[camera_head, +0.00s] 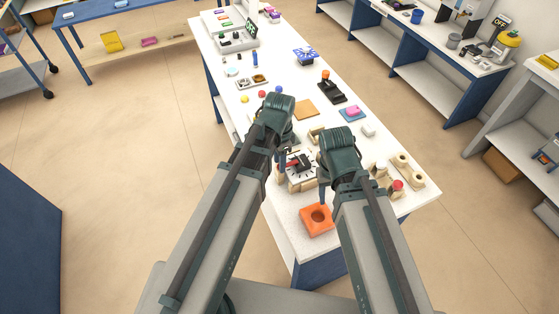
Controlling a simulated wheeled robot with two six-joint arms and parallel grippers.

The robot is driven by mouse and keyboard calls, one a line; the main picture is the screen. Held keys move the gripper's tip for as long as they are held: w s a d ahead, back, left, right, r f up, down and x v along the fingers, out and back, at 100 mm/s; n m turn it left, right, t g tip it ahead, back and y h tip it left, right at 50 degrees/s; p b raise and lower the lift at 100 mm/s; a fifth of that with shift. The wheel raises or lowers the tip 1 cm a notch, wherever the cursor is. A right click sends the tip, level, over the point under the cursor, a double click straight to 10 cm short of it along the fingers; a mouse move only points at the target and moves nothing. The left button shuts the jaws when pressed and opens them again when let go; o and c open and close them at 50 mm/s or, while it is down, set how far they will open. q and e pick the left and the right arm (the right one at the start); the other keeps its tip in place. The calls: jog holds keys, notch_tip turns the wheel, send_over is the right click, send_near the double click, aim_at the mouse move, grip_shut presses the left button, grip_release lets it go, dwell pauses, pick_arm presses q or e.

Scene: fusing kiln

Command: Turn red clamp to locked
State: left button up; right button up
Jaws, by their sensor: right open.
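The red clamp (295,163) is a small red and dark lever on a pale base (300,180) with dark marks, near the front of the white table. My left gripper (281,165) points down at the left side of the clamp, very close to it. Its fingers are small and partly hidden by my arm, so I cannot tell whether it touches the clamp. My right gripper (322,195) is open and points down just right of the base, with no object seen in it. The lever's exact angle is hard to read.
An orange block with a round hole (317,218) lies in front on the white table (285,229). Wooden holders, one with a red knob (398,185), stand to the right.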

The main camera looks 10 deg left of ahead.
pick_arm(q)
jog(key=shift+r, duration=0.15)
pick_arm(e)
jog(key=shift+r, duration=0.15)
pick_arm(q)
notch_tip(320, 180, up, 14)
jog(key=p, duration=1.3)
jog(key=shift+f+p, duration=0.25)
jog(key=shift+p, duration=0.1)
pick_arm(e)
notch_tip(320, 180, up, 14)
jog(key=shift+f, duration=0.25)
pick_arm(q)
jog(key=shift+f, duration=0.1)
pick_arm(e)
jog(key=shift+f, duration=0.1)
